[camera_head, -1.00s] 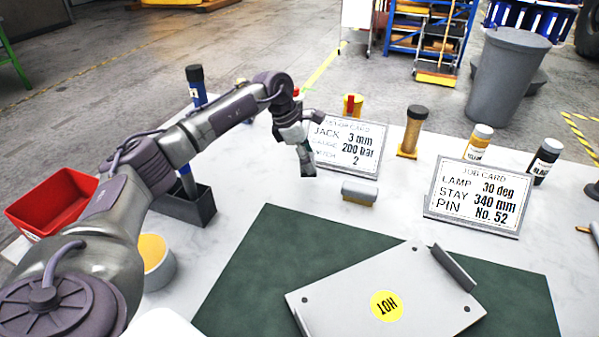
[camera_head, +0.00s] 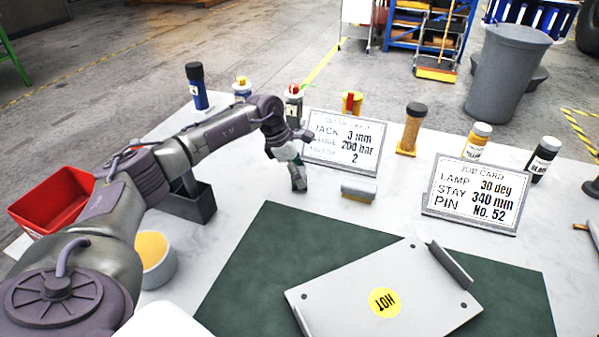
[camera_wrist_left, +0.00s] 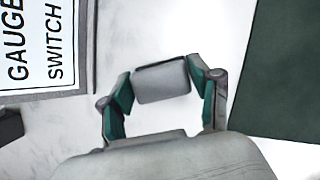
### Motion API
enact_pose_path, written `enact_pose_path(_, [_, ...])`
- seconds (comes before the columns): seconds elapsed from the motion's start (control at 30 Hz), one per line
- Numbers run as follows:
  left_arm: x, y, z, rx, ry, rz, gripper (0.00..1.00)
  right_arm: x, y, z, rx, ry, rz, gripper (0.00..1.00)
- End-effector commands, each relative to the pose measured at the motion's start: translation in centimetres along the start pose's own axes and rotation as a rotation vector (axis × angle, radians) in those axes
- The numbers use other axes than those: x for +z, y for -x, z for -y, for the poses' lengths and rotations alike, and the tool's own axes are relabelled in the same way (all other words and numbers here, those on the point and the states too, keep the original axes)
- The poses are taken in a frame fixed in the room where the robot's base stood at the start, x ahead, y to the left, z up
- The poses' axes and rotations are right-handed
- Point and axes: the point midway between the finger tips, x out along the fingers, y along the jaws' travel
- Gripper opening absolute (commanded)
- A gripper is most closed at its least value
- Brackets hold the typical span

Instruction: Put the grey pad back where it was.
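The grey pad (camera_head: 358,190), a small block with a tan lower edge, lies on the white table in front of the left card. My left gripper (camera_head: 299,184) is to the left of the pad in the head view, apart from it and pointing down. In the left wrist view, the pad (camera_wrist_left: 162,82) shows beyond and between the spread green-lined fingers (camera_wrist_left: 160,88). The gripper is open and holds nothing. My right gripper is in neither view.
A setup card (camera_head: 343,140) and a job card (camera_head: 472,195) stand behind. A grey plate marked HOT (camera_head: 425,290) lies on the green mat (camera_head: 255,250). A red bin (camera_head: 60,208), dark holder (camera_head: 205,207) and round tub (camera_head: 168,268) stand left. Bottles line the back.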

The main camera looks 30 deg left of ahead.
Motion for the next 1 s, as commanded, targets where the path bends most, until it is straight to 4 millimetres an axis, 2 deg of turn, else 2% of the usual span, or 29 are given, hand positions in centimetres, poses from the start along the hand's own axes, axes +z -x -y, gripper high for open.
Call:
enact_pose_path(0.03, [0.0, 0.0, 0.0, 0.0, 0.0, 0.0, 0.76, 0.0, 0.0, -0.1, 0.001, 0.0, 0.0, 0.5])
enact_pose_path(0.1, [0.0, 0.0, 0.0, 0.0, 0.0, 0.0, 0.83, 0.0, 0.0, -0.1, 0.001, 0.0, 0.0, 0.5])
enact_pose_path(0.37, [0.1, 0.1, 0.0, 0.0, 0.0, 0.0, 0.83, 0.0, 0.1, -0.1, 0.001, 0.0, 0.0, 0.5])
enact_pose_path(0.5, [0.1, 0.8, -0.1, 0.002, 0.0, 0.001, 0.83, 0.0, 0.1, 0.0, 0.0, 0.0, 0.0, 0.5])
enact_pose_path(0.63, [0.1, 2.9, -0.1, 0.003, -0.001, 0.001, 0.83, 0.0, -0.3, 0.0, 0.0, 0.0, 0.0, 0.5])
enact_pose_path(0.9, [0.1, 8.8, -0.1, 0.004, -0.001, 0.003, 0.83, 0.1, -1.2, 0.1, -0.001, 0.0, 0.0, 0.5])
enact_pose_path(1.0, [0.1, 10.4, -0.1, 0.003, -0.001, 0.001, 0.83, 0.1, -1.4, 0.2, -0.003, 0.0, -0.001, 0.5])
